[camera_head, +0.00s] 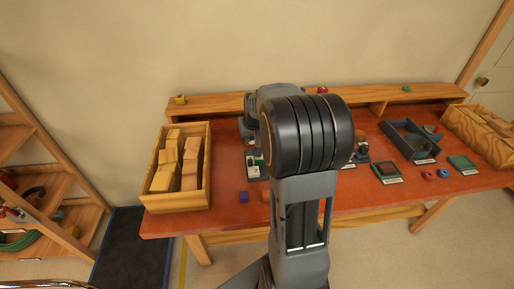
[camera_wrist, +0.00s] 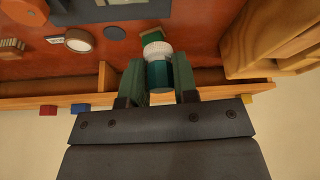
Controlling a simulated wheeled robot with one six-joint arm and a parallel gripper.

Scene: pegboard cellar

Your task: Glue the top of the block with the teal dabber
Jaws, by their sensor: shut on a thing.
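In the wrist view, my gripper (camera_wrist: 158,84) is shut on the teal dabber (camera_wrist: 157,74), a teal cylinder with a white collar (camera_wrist: 157,51). A finger stands on each side of it. A small green and brown piece (camera_wrist: 150,36) shows just beyond the collar; I cannot tell whether the dabber touches it. In the head view, my arm hides the gripper and dabber. I cannot tell which piece is the block to glue; a purple cube (camera_head: 243,196) and a dark piece on a green pad (camera_head: 385,170) lie on the red tabletop (camera_head: 225,215).
A dark tray (camera_head: 399,143), a second green pad (camera_head: 462,163) and red and blue rings (camera_head: 428,176) lie on the right side. A raised wooden ledge (camera_head: 215,107) runs along the back.

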